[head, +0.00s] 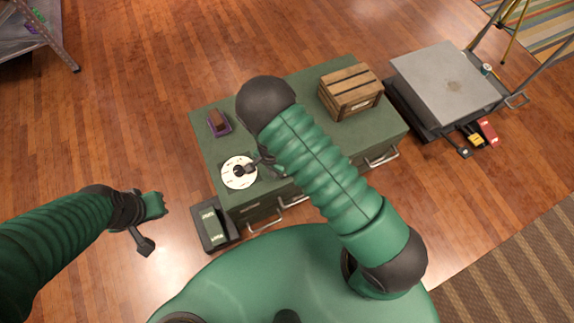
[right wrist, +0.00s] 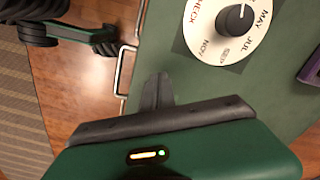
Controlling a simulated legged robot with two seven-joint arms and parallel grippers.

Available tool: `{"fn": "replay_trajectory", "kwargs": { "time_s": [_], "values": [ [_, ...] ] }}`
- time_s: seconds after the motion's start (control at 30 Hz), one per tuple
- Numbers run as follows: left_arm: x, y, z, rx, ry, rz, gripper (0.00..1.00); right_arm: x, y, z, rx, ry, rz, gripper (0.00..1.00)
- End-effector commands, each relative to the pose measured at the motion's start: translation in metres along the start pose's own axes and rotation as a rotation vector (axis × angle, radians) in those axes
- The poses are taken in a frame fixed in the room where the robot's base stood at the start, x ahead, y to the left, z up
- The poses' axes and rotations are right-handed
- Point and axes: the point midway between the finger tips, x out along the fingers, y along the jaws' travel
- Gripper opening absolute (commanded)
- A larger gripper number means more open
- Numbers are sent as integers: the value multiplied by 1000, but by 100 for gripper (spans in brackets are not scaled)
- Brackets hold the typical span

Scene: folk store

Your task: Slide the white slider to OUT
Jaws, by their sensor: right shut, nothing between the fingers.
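I cannot pick out a white slider for certain. A dark box with a pale, lettered piece (head: 214,227) stands at the front left corner of the green cabinet; its lettering is too small to read. My right gripper (head: 252,165) is shut and empty over the cabinet top, beside the white dial (head: 233,181). In the right wrist view its fingertips (right wrist: 159,80) are together, apart from the dial (right wrist: 208,35). My left gripper (head: 145,244) hangs over the floor left of the dark box; its finger opening is unclear.
The green cabinet (head: 205,150) carries a purple-and-brown item (head: 219,123) and a wooden crate (head: 351,91). Metal handles stick out from its front. A grey-topped platform (head: 445,80) stands right, with red and yellow pieces (head: 487,132) at its front.

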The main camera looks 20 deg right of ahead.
Motion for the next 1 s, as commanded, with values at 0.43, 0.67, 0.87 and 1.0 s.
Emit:
{"fn": "replay_trajectory", "kwargs": {
  "time_s": [0.43, 0.67, 0.87, 1.0],
  "values": [
    [1, 0, 0, 0, 0, 0, 0, 0, 9, -16, 1, 0, 0, 0],
    [2, 0, 0, 0, 0, 0, 0, 0, 16, -29, 3, 0, 0, 0],
    [3, 0, 1, 0, 0, 0, 0, 0, 22, -39, 2, 1, 0, 0],
    [4, 0, 1, 0, 0, 0, 0, 0, 26, -46, 2, 0, 0, 0]
  ]
}}
